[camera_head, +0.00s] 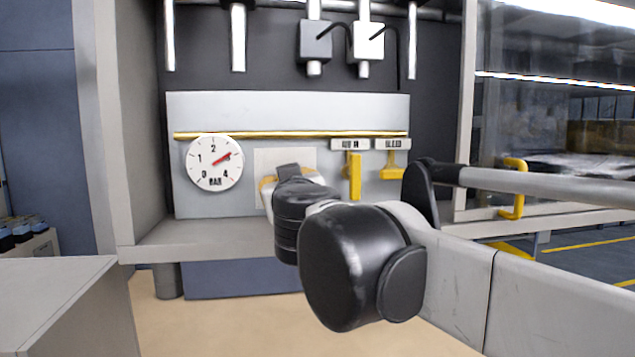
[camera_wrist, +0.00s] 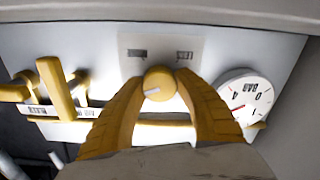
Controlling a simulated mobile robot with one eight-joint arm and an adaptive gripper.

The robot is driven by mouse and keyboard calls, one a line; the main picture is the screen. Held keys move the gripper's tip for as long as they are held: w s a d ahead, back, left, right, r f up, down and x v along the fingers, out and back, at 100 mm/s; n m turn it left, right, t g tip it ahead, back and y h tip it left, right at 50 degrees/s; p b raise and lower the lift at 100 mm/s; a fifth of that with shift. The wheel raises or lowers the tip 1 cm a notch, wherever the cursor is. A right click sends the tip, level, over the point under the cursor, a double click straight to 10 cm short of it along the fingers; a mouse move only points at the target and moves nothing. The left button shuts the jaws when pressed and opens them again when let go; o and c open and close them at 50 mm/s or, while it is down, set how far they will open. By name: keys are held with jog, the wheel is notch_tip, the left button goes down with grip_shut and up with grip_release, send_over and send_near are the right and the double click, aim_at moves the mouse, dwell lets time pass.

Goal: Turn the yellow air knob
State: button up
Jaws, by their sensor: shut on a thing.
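The yellow air knob (camera_wrist: 159,85) shows in the wrist view as a round knob with a pale pointer mark pointing to picture left. My gripper (camera_wrist: 161,79) has its two yellow fingers on either side of the knob, shut on it. In the head view my own wrist hides the knob and most of the gripper. The white pressure gauge (camera_head: 214,163), marked BAR, has its red needle near 3. The gauge also shows upside down at the right of the wrist view (camera_wrist: 246,97). A pale label plate (camera_wrist: 160,55) lies behind the knob.
Right of the knob in the head view are two yellow valve handles, one upright (camera_head: 355,176) and one T-shaped (camera_head: 392,170), below small labels. A yellow rail (camera_head: 290,134) crosses the panel. A side wall (camera_head: 118,120) bounds the bay at left.

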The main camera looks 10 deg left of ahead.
jog(key=shift+r+m, duration=0.15)
jog(key=shift+m, duration=0.45)
jog(key=o, duration=1.2)
jog(key=v, duration=1.2)
